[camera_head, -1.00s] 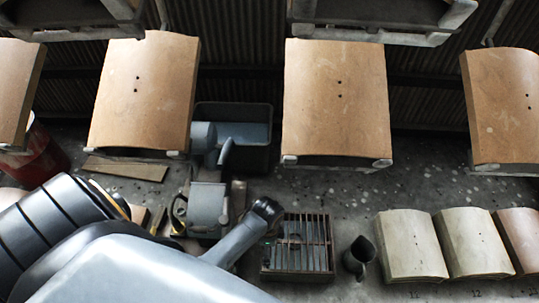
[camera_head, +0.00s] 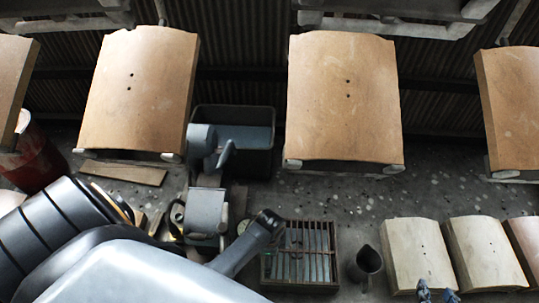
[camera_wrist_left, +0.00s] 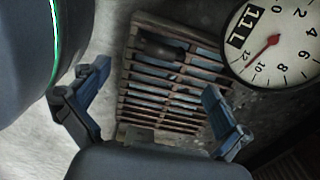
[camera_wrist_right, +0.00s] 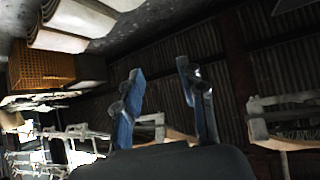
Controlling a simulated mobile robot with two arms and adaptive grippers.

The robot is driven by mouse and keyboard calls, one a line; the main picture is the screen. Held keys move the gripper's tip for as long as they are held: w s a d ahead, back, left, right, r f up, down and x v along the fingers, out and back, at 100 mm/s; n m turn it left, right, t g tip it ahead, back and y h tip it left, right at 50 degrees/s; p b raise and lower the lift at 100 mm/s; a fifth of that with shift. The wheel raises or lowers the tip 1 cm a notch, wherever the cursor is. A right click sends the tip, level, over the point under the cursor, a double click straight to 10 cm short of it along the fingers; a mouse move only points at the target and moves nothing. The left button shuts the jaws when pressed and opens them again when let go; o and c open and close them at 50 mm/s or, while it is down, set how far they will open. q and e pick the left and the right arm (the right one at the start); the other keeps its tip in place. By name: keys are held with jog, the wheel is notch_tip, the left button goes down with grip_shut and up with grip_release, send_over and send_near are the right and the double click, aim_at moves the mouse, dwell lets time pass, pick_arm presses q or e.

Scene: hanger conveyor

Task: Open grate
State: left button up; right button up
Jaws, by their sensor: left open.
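The grate (camera_head: 284,263) is a rusty barred frame over a shallow box on the floor, lower centre of the head view. Its bars lie flat across the box. In the left wrist view the grate (camera_wrist_left: 165,108) fills the middle, with a dark rounded piece near its far end. My left gripper (camera_wrist_left: 157,80) is open and empty, its fingers spread in front of the grate; contact cannot be told. In the head view my left arm ends at the grate's left side. My right gripper (camera_head: 437,292) shows at the bottom edge, over the pale tiles. Its fingers (camera_wrist_right: 160,70) are apart and empty.
A dark jug (camera_head: 366,265) stands right of the grate, with pale curved tiles (camera_head: 478,255) beyond. Brown tiles (camera_head: 345,100) hang on carriers above. Bare floor lies behind the grate.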

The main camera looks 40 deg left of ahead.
pick_arm(q)
notch_tip(320, 180, down, 3)
jog(key=shift+f+b, duration=0.15)
jog(key=shift+b, duration=0.65)
notch_tip(320, 180, down, 3)
jog(key=shift+r+b, duration=0.1)
jog(key=shift+b, duration=0.65)
pick_arm(e)
jog(key=w+a+r+t+y, duration=0.1)
jog(key=w+r+t, duration=0.1)
jog(key=r+t, duration=0.2)
jog(key=w+a+r+t+y, duration=0.2)
jog(key=r+t, duration=0.3)
jog(key=r, duration=0.5)
jog(key=shift+x, duration=0.8)
